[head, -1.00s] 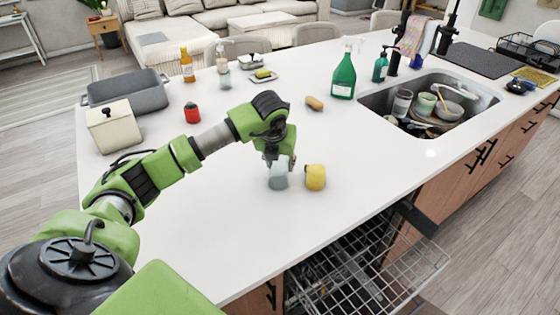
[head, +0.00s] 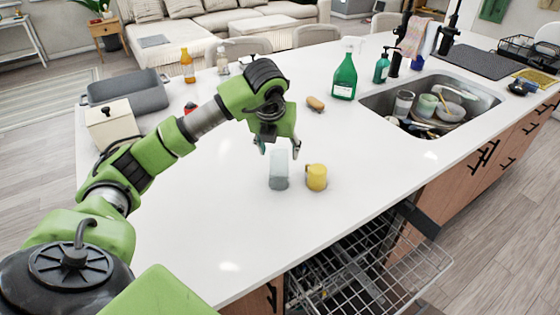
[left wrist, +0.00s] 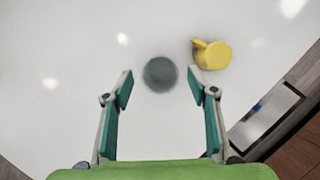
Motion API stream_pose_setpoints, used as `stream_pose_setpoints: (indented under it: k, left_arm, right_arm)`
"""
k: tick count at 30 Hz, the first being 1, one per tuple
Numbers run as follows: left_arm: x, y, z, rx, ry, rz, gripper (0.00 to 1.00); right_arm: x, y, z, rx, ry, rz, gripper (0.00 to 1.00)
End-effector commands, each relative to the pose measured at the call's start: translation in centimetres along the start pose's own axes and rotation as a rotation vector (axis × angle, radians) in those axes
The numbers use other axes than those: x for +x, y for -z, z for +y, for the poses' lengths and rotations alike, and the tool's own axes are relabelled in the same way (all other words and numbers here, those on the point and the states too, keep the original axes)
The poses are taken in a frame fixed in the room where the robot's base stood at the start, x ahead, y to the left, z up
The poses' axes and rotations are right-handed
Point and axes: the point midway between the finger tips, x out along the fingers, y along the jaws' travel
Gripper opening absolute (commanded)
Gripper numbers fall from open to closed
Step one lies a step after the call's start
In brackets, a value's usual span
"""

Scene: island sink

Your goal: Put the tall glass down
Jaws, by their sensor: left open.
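The tall glass (head: 279,171), greyish and see-through, stands upright on the white counter. In the left wrist view the glass (left wrist: 160,74) shows from above as a dark round shape, ahead of and between the two fingers. My left gripper (head: 279,148) is open above the glass and apart from it. In the left wrist view my left gripper (left wrist: 160,83) has its fingers spread wide with nothing held. My right gripper is not in view.
A yellow mug (head: 316,177) stands close to the right of the glass. The sink (head: 480,92) holds several dishes. A pulled-out wire dishwasher rack (head: 375,275) sits below the counter's front edge. The counter left of the glass is clear.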

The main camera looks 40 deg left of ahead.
Motion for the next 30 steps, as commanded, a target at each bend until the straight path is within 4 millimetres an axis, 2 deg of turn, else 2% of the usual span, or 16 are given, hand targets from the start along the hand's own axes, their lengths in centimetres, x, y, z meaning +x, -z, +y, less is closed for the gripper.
stream_pose_setpoints:
  k: [3,9,30]
  left_arm:
    - [-2.1,0.0,0.0,0.000,0.000,-0.004,0.53]
    - [-4.1,0.0,0.0,0.000,-0.001,-0.001,0.53]
    - [-4.4,0.0,0.0,0.000,-0.001,0.001,0.53]
  right_arm:
    - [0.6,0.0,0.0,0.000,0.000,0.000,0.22]
    - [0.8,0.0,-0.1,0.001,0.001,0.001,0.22]
    - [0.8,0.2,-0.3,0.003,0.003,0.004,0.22]
